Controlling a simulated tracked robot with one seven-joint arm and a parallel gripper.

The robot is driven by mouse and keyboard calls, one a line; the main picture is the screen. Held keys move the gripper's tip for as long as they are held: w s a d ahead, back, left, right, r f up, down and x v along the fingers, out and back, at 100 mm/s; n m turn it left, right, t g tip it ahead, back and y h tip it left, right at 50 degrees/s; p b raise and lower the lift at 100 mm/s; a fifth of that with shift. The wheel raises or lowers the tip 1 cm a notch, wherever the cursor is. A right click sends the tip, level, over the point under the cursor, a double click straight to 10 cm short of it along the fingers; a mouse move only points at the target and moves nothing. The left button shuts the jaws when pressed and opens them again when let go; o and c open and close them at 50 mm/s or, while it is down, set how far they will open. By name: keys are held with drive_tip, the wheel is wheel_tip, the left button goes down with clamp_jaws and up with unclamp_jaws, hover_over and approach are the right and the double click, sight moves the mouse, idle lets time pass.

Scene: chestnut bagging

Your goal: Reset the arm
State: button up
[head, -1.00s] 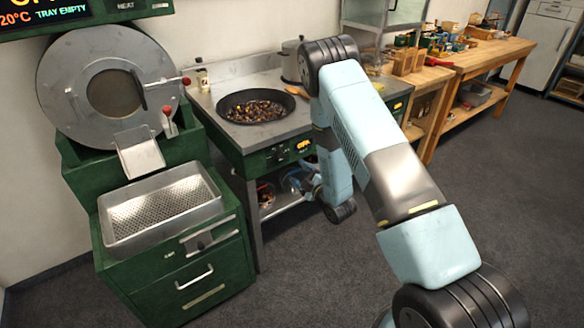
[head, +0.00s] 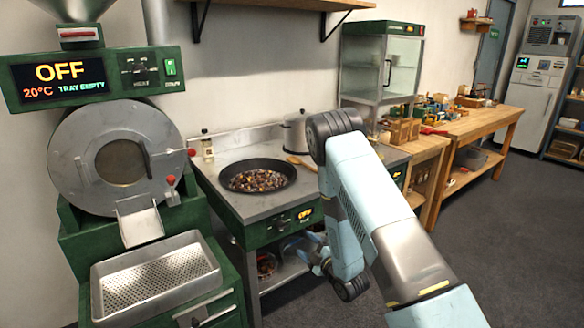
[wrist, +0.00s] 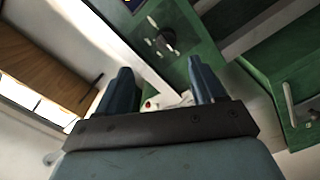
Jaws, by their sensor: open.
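My arm is light blue and grey and reaches in from the lower right of the head view, folded down at the elbow. My gripper (wrist: 160,82) shows in the wrist view as two dark blue fingers, spread apart with nothing held between them. In the head view my gripper (head: 312,256) is partly hidden beside my forearm, low in front of the stove's right part.
A black pan (head: 258,177) of chestnuts sits on the stove (head: 215,187), whose display reads OFF. The green roaster (head: 103,158) stands at left with an empty perforated tray (head: 160,281). A wooden workbench (head: 470,124) stands at right. Floor on the right is clear.

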drive_tip(key=d+r+m+g+h, duration=0.2)
drive_tip(key=d+r+m+h, duration=0.3)
drive_tip(key=r, duration=0.8)
drive_tip(key=d+r+m+g+h, duration=0.1)
drive_tip(key=d+r+m+h, duration=0.35)
drive_tip(key=r, duration=0.95)
drive_tip(key=s+d+r+m+g, duration=0.2)
drive_tip(key=s+r+m, duration=0.1)
drive_tip(key=s, duration=0.8)
drive_tip(key=s+d+r+m+g, duration=0.2)
drive_tip(key=s+r, duration=0.3)
drive_tip(key=s, duration=0.7)
drive_tip(key=s+d+r+m+g, duration=0.2)
drive_tip(key=s+d+r+m, duration=0.1)
drive_tip(key=s, duration=0.9)
wheel_tip(320, 180, up, 2)
drive_tip(key=shift+r+m, duration=0.1)
drive_tip(key=shift+m, duration=0.45)
drive_tip(key=shift+s, duration=0.1)
